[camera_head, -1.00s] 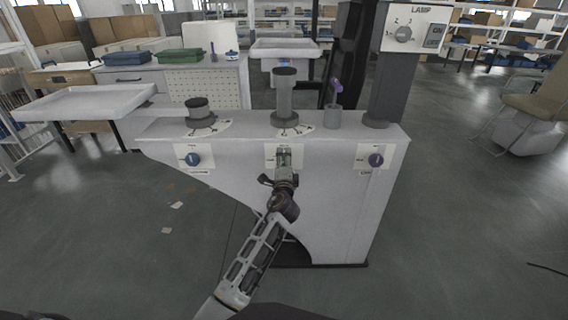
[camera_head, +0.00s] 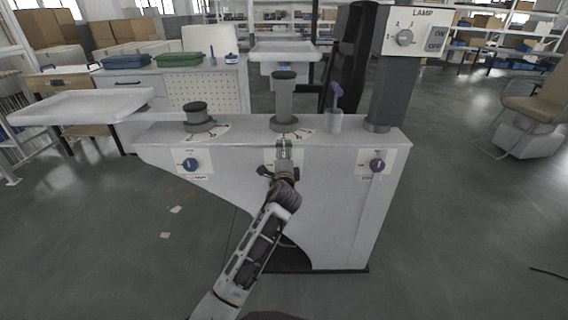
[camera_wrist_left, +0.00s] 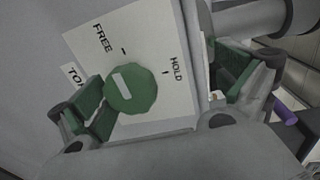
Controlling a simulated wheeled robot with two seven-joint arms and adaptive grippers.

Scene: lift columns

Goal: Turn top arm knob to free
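The top arm knob (camera_wrist_left: 131,88) is a green round knob with a white bar, on a white plate (camera_wrist_left: 185,108) marked FREE and HOLD. A partly hidden label beside it begins "TO". The bar lies on the knob's left part; I cannot tell exactly which mark it points at. My left gripper (camera_wrist_left: 160,75) is open around the knob, with the left finger close beside or touching it and the right finger well apart. In the head view my left gripper (camera_head: 284,148) covers the knob at the middle plate of the white console (camera_head: 330,210). My right gripper is not in view.
Dark columns, a grey cup (camera_head: 333,122) with a purple-topped item, and a lamp box (camera_head: 415,35) stand on top.

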